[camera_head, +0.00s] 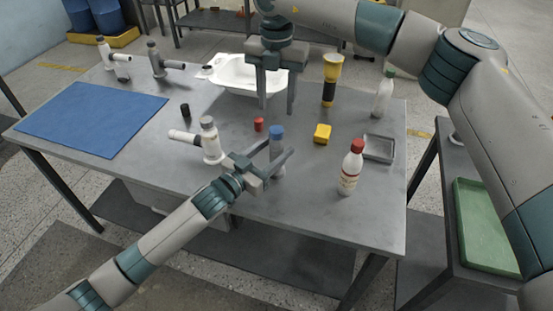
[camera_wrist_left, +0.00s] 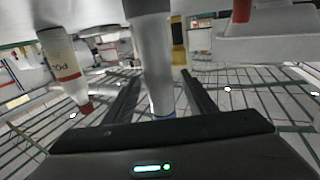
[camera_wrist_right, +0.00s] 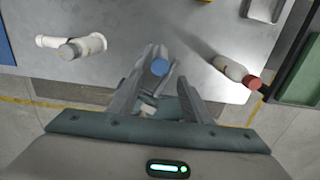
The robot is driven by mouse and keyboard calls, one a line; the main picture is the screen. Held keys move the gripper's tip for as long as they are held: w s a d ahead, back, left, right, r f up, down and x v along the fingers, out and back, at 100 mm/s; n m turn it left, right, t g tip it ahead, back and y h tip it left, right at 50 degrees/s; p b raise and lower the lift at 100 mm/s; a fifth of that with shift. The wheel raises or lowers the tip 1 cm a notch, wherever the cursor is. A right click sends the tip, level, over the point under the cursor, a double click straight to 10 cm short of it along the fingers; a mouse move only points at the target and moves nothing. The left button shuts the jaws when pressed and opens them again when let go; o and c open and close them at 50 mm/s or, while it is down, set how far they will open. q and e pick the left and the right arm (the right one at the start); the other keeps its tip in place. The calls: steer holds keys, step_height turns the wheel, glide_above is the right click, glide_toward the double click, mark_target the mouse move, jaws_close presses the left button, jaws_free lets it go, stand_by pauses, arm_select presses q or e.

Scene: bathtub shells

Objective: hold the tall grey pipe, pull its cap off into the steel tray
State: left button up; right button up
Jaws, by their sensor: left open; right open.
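The tall grey pipe (camera_head: 277,149) stands upright near the table's front edge with a blue cap (camera_head: 277,131) on top. My open left gripper (camera_head: 279,150) has its fingers on either side of the pipe. In the left wrist view, which looks upside down, the pipe (camera_wrist_left: 153,60) and blue cap (camera_wrist_left: 161,111) show between the fingers; contact cannot be told. My right gripper (camera_head: 277,108) is open and empty, pointing down behind and above the cap. The steel tray (camera_head: 379,149) sits at the right edge, empty.
A red-capped bottle (camera_head: 351,168) stands between pipe and tray. A yellow block (camera_head: 322,133), red cap (camera_head: 258,125) and white tee fitting (camera_head: 210,141) are close by. A white tub (camera_head: 238,75) and yellow-black torch (camera_head: 331,78) stand behind. A blue mat (camera_head: 92,118) lies left.

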arm_select(q)
steer(key=shift+w+d, duration=0.25)
steer(key=shift+w, duration=0.05)
